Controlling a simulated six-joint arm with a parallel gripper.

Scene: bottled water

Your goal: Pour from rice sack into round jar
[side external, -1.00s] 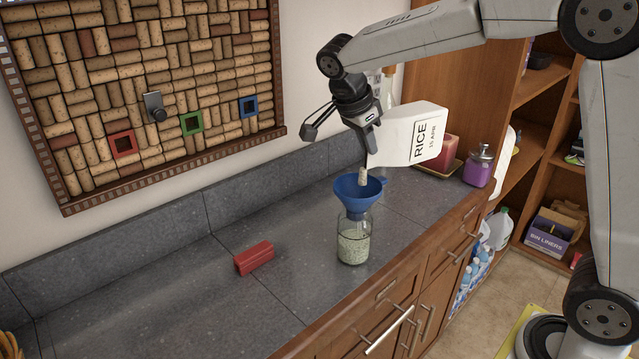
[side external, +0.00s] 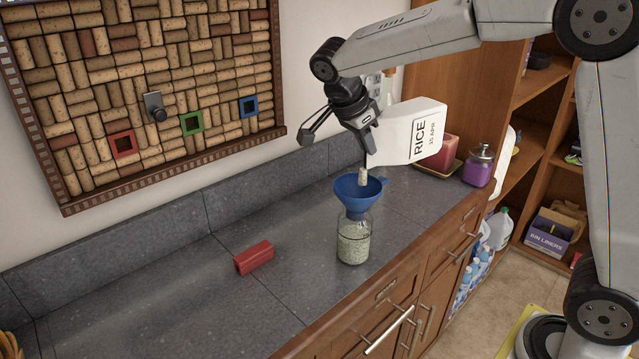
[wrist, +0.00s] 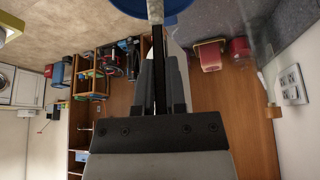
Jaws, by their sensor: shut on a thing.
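The white rice sack (side external: 408,138), labelled RICE, is tilted on its side in the air with its mouth pointing down at the left. My gripper (side external: 369,122) is shut on it near the mouth end. A pale stream of rice (side external: 363,178) runs from the mouth into a blue funnel (side external: 357,192). The funnel sits upright in the neck of the clear round jar (side external: 354,243), which stands on the counter and is well filled with pale grains. In the wrist view, the funnel (wrist: 182,8) shows at the top edge, beyond my gripper's fingers.
A red block (side external: 254,257) lies on the grey counter (side external: 180,290) left of the jar. A purple jar (side external: 479,166) and a red container (side external: 436,152) stand behind at the right. A cork board (side external: 150,90) hangs on the wall. The counter's left part is mostly clear.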

